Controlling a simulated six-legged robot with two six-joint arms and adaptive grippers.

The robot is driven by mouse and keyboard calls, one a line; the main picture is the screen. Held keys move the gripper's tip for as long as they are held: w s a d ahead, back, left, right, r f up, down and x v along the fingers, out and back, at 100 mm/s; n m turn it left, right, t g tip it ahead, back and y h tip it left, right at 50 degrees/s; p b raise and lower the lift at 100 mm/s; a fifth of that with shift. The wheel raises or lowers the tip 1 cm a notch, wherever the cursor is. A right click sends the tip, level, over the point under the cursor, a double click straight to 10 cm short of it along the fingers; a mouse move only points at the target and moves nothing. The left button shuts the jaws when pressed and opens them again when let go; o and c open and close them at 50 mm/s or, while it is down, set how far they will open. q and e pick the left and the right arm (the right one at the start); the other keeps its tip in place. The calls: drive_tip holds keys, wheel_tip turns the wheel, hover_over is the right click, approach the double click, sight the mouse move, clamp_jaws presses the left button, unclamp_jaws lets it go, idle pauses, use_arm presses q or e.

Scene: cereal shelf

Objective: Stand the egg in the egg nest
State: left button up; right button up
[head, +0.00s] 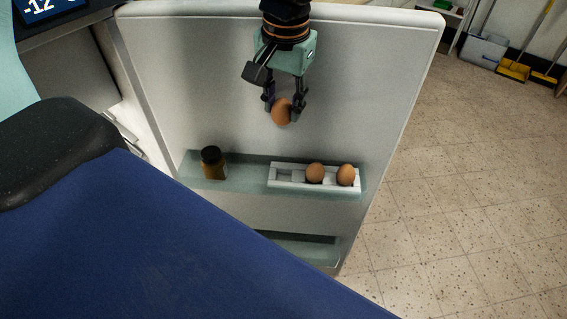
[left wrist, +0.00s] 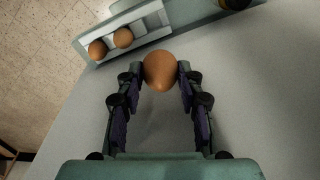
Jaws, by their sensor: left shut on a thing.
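A brown egg (head: 281,111) is held between the fingertips of my left gripper (head: 284,108), above the door shelf. The held egg (left wrist: 160,71) also shows in the left wrist view, between the two fingers (left wrist: 160,78). The white egg nest (head: 286,187) sits on the door shelf, below and slightly right of the gripper in the head view. Its left place is empty; two brown eggs stand in the middle (head: 315,173) and right (head: 346,175) places. The nest (left wrist: 152,22) is at the top left of the left wrist view. My right gripper is not in view.
A brown jar with a dark lid (head: 212,163) stands on the same shelf (head: 243,178), left of the nest, with a gap between them. The open fridge door (head: 365,75) rises behind the gripper. A lower shelf (head: 300,246) is partly hidden. Tiled floor (head: 470,200) lies to the right.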

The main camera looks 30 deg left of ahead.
sight(289, 113)
use_arm(q)
drive_tip(key=f, duration=0.2)
drive_tip(key=d+f+b, duration=0.1)
drive_tip(key=f, duration=0.1)
drive_tip(key=shift+d+f, duration=0.1)
drive_tip(key=shift+d, duration=0.05)
drive_tip(key=f+b, duration=0.1)
drive_tip(key=f, duration=0.2)
drive_tip(key=a+f+b, duration=0.1)
drive_tip(key=f, duration=0.3)
drive_tip(key=f+b, duration=0.1)
drive_tip(key=f, duration=0.3)
drive_tip(key=shift+a+f, duration=0.15)
drive_tip(key=shift+f, duration=0.1)
drive_tip(key=shift+w+d+r, duration=0.1)
drive_tip(key=shift+d, duration=0.2)
drive_tip(key=shift+s+a+f, duration=0.2)
drive_tip(key=shift+f, duration=0.1)
drive_tip(key=o, duration=0.8)
drive_tip(key=shift+w, duration=0.1)
drive_tip(key=o, duration=0.4)
drive_tip(key=shift+d, duration=0.2)
drive_tip(key=shift+c, duration=0.2)
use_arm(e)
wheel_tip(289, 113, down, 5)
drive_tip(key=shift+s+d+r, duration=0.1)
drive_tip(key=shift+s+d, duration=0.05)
